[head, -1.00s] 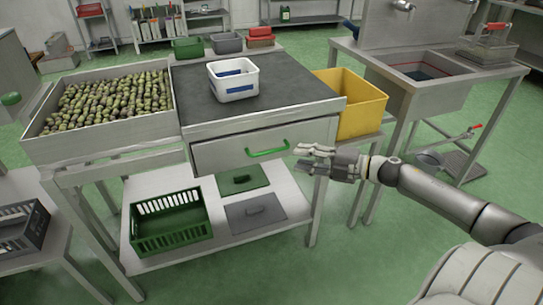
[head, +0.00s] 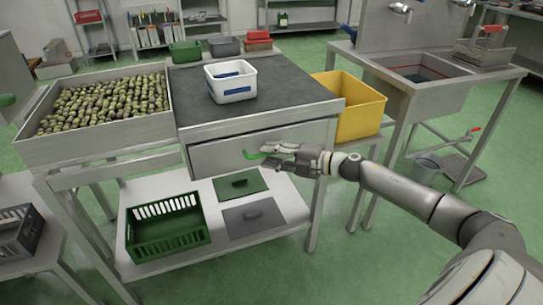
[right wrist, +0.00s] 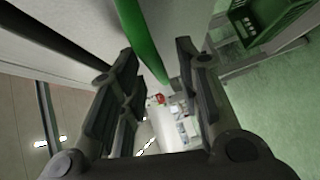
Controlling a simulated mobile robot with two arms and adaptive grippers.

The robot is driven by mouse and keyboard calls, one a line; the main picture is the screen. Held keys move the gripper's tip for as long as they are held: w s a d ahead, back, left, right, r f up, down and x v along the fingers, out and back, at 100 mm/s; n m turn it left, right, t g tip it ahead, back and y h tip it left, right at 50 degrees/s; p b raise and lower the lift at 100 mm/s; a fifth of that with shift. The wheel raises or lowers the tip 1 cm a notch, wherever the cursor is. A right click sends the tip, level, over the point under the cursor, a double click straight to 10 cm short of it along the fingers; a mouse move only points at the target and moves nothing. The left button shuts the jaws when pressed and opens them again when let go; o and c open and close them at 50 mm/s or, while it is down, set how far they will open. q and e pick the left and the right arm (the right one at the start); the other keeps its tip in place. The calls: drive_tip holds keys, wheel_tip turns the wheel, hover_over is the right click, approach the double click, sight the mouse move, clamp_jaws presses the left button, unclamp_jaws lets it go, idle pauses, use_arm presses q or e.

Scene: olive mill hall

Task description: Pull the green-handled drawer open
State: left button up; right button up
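The drawer (head: 218,157) is a grey metal front under the dark-topped bench and looks shut. Its green handle (head: 254,155) is partly hidden behind my right gripper (head: 274,156), which is at the handle's right part. In the right wrist view the green handle (right wrist: 139,38) runs between the two spread fingers of my right gripper (right wrist: 156,58). The fingers are open, with a gap on both sides of the handle. My left gripper is out of view.
A white bin (head: 232,82) stands on the bench top (head: 285,82). An olive-filled tray (head: 95,142) is at the left and a yellow bin (head: 362,108) at the right. A green crate (head: 168,240) sits on the lower shelf. The floor in front is clear.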

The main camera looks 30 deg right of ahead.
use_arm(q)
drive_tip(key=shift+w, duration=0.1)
use_arm(e)
drive_tip(key=shift+w+a, duration=0.1)
drive_tip(key=shift+w, duration=0.05)
drive_tip(key=shift+c, duration=0.5)
clamp_jaws()
